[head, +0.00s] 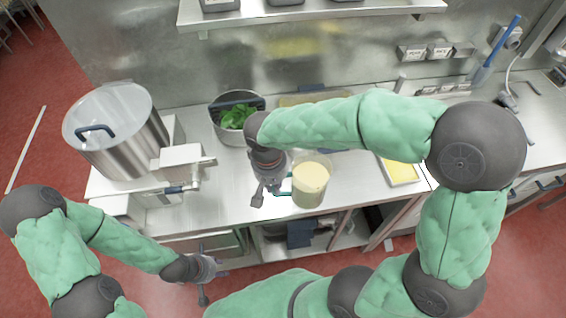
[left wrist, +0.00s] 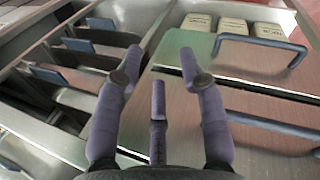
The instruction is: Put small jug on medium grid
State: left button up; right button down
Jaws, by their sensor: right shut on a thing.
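A clear jug with pale yellow contents (head: 310,185) is upright at the front middle of the steel counter. I cannot tell whether its base touches the counter. My right gripper (head: 272,190) is at the jug's left side, shut on its teal handle. My left gripper (head: 207,280) is in front of the counter, below its top; its fingers are spread and empty in the left wrist view (left wrist: 160,72). I cannot make out a medium grid in either view.
A large steel kettle (head: 122,130) stands at the left with piping in front of it. A steel pot with green leaves (head: 237,118) is behind the right gripper. A tray with yellow contents (head: 400,170) lies to the right. Drawers (left wrist: 240,90) face my left gripper.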

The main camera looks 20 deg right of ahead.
jog(key=shift+w+d+f+b, duration=0.35)
jog(key=shift+w+d+f, duration=0.25)
jog(key=shift+w+f, duration=1.25)
jog(key=shift+w+d+f+b, duration=0.35)
jog(key=shift+w+d+f, duration=0.25)
jog(key=shift+w+f, duration=1.25)
jog(key=shift+w+d+f+b, duration=0.35)
jog(key=shift+w+d+f, duration=0.25)
jog(key=shift+w+f, duration=1.25)
jog(key=shift+s+f, duration=0.2)
jog(key=shift+s, duration=0.05)
jog(key=shift+f, duration=0.2)
jog(key=c, duration=1.4)
grip_release()
jog(key=shift+o, duration=0.6)
jog(key=shift+r, duration=0.1)
